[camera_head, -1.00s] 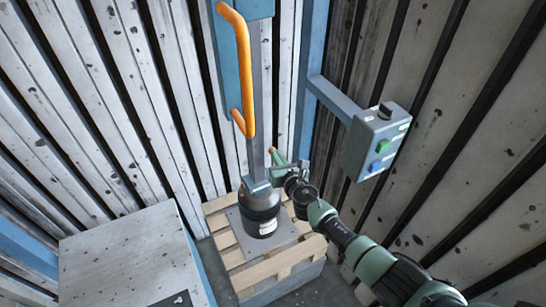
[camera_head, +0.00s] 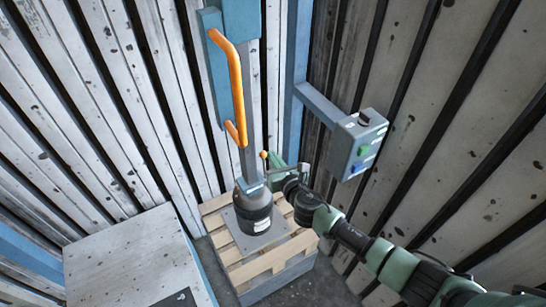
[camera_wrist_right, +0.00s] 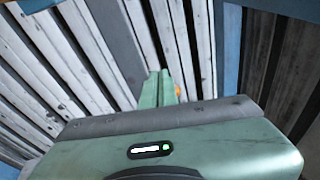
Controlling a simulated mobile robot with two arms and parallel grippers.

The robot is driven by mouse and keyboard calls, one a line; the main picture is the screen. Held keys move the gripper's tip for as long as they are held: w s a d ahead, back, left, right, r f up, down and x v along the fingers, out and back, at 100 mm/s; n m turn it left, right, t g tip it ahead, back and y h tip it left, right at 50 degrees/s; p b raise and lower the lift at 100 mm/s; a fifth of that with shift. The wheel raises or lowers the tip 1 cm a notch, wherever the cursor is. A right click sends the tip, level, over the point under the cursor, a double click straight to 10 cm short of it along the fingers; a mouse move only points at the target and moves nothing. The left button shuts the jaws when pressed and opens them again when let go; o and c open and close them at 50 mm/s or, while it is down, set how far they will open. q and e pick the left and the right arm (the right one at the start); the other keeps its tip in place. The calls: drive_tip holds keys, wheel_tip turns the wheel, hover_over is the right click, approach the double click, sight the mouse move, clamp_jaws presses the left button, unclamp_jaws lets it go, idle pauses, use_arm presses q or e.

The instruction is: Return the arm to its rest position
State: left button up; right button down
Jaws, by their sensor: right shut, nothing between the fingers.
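My right arm comes in from the lower right in the head view. Its green gripper (camera_head: 275,163) is above and behind the dark cylindrical housing (camera_head: 253,212), near the grey column. In the right wrist view the two green fingers (camera_wrist_right: 157,88) are together with nothing held between them. A small orange tip shows just beside the fingers in both views; I cannot tell whether it touches them. The wrist hides part of what lies behind it. My left gripper is not in view.
The housing stands on a plate on a wooden pallet (camera_head: 237,258). A blue press with an orange handle (camera_head: 228,75) rises behind it. A control box (camera_head: 357,145) on a blue arm is at the right. A white cabinet (camera_head: 130,258) stands left. Slatted walls enclose the corner.

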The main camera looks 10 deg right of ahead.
drive_tip(key=shift+s, duration=0.1)
drive_tip(key=s+d+f+m+g+h+b, duration=0.15)
drive_tip(key=s+d+f+m, duration=0.4)
drive_tip(key=f, duration=0.65)
drive_tip(key=s+d+f+m+g+h+b, duration=0.1)
drive_tip(key=s+d+f+m+g+b, duration=0.15)
drive_tip(key=s+f+m, duration=0.7)
drive_tip(key=s+d+f+m+g+h+b, duration=0.1)
drive_tip(key=s+d+f+m+g, duration=0.35)
drive_tip(key=f, duration=0.85)
drive_tip(key=s+d+f+m+g+b, duration=0.1)
drive_tip(key=s+f+m, duration=0.4)
drive_tip(key=s, duration=0.7)
drive_tip(key=s+d+f+m+g+b, duration=0.1)
drive_tip(key=s+f+m, duration=0.4)
drive_tip(key=s, duration=0.8)
drive_tip(key=s+f+m+g+b, duration=0.1)
drive_tip(key=s+f+m+g, duration=0.2)
drive_tip(key=s, duration=1)
wheel_tip(320, 180, down, 5)
drive_tip(key=m, duration=0.2)
drive_tip(key=shift+d+r+m+b, duration=0.15)
drive_tip(key=shift+d+m+b, duration=0.15)
drive_tip(key=shift+d+m, duration=0.1)
drive_tip(key=shift+g, duration=0.25)
